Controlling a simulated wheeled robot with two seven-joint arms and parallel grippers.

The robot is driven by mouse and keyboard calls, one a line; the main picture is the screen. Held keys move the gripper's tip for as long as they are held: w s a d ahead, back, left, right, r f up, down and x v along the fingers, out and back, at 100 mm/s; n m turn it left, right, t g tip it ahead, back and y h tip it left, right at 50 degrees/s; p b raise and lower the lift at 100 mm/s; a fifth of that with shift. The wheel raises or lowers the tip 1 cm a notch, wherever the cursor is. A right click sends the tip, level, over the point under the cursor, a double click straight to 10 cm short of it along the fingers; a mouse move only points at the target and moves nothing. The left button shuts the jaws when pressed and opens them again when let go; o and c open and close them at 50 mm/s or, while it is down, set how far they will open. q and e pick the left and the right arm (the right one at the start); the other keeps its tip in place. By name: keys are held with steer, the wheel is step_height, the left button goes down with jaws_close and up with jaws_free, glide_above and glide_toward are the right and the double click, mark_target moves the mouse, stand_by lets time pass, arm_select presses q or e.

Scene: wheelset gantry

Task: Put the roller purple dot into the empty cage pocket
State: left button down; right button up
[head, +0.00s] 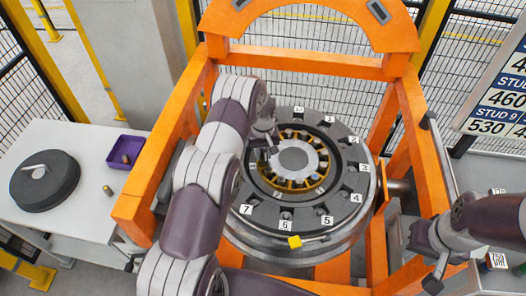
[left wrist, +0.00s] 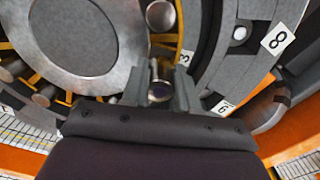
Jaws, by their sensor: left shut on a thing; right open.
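My left gripper (head: 266,140) is at the upper left of the round bearing, over the ring of rollers. It is shut on a roller with a dark purple end (left wrist: 160,91), seen end-on between the fingers (left wrist: 164,88) in the left wrist view. The yellow cage (head: 290,186) runs around the grey hub (head: 293,158), with several rollers in it. In the left wrist view, cage bars (left wrist: 168,46) and a seated roller (left wrist: 160,15) show just beyond the fingers. I cannot tell whether the held roller is inside a pocket. My right gripper (head: 432,262) is open and empty, at the right.
An orange gantry frame (head: 404,110) surrounds the bearing. At left, a white table (head: 75,222) holds a dark disc (head: 45,188), a purple tray (head: 125,161) and a loose roller (head: 107,189).

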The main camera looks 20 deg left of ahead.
arm_select(q)
steer(key=shift+s+r, duration=0.15)
steer(key=shift+b, duration=0.35)
stand_by(0.4)
steer(key=shift+b, duration=0.35)
stand_by(0.8)
steer(key=shift+f+b, duration=0.6)
steer(key=shift+f, duration=0.05)
steer(key=shift+r, duration=0.15)
